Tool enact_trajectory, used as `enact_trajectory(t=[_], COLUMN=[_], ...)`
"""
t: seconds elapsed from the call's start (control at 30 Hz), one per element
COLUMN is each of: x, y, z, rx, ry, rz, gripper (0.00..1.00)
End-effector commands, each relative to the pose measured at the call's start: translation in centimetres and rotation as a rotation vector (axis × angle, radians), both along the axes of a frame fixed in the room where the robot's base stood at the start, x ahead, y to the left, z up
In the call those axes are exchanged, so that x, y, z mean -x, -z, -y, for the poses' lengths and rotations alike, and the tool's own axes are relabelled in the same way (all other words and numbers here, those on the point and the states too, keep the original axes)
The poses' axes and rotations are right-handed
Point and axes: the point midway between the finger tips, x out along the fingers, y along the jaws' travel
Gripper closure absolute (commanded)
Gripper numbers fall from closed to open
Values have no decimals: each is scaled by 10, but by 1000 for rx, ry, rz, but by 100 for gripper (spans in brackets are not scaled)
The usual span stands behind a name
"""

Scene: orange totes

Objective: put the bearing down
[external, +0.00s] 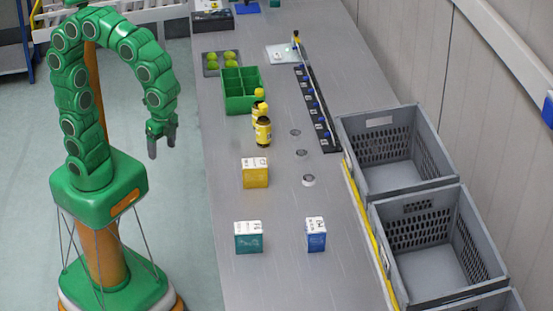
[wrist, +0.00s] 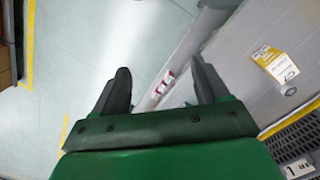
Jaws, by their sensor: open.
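Several small round metal bearings lie in a row on the grey table, right of its middle: a far one (external: 295,132), a middle one (external: 302,152) and a nearer, taller-looking one (external: 308,180). My gripper (external: 161,142) is open and empty, hanging left of the table's edge over the floor, well apart from the bearings. In the wrist view my gripper's two dark fingers (wrist: 160,88) are spread wide with nothing between them. A small round thing, perhaps a bearing (wrist: 289,91), shows beside the yellow box there.
A black rail (external: 316,108) runs behind the bearings. Grey crates (external: 430,172) line the right side. The table's left strip is clear.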

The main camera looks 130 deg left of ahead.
Motion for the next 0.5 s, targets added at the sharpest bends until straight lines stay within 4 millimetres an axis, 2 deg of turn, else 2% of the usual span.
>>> enact_trajectory(t=[0.1,0.5], x=[34,139], y=[3,27], z=[15,46], rx=[-8,-26], ry=[-2,-28], rz=[-8,-32], gripper=[26,26])
